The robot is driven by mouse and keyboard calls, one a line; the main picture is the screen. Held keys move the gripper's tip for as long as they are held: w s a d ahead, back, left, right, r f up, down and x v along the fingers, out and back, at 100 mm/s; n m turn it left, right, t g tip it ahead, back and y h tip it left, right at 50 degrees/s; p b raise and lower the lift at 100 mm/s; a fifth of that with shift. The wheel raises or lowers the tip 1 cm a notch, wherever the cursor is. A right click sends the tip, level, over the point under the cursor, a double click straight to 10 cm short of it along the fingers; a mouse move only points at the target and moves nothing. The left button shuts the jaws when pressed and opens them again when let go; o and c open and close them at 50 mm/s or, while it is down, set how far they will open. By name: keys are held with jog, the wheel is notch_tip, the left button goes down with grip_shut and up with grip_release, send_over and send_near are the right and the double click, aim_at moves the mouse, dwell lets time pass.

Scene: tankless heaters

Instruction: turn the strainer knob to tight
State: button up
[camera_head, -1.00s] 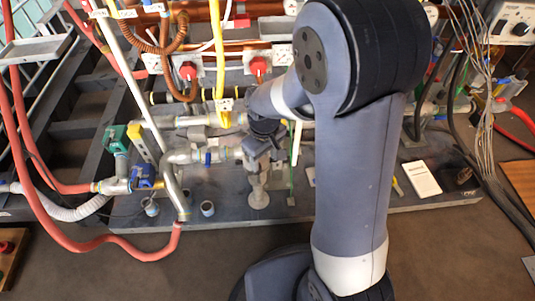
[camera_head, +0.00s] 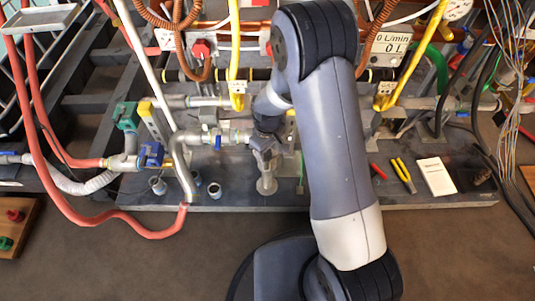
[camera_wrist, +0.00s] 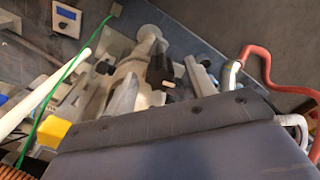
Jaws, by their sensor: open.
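My gripper (camera_head: 264,148) points down at the bench, over a pale upright fitting with a round foot (camera_head: 267,184). My arm partly covers it in the head view. It is open, and its fingertips are hard to make out. In the wrist view, pale pipework with a rounded end (camera_wrist: 151,35) lies beyond a dark grey body of mine that fills the lower part. A dark piece (camera_wrist: 160,74) sits beside this pipework. I cannot clearly pick out the strainer knob, or tell whether a finger touches it.
Left of my gripper are a silver pipe with a blue valve (camera_head: 150,154) and a red hose (camera_head: 150,232). Yellow pipes (camera_head: 234,45) and a flow display (camera_head: 393,44) stand behind. Pliers (camera_head: 403,175) and a white card (camera_head: 436,176) lie on the bench at right.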

jog(key=shift+f, duration=0.7)
jog(key=shift+c, duration=0.4)
jog(key=c, duration=0.9)
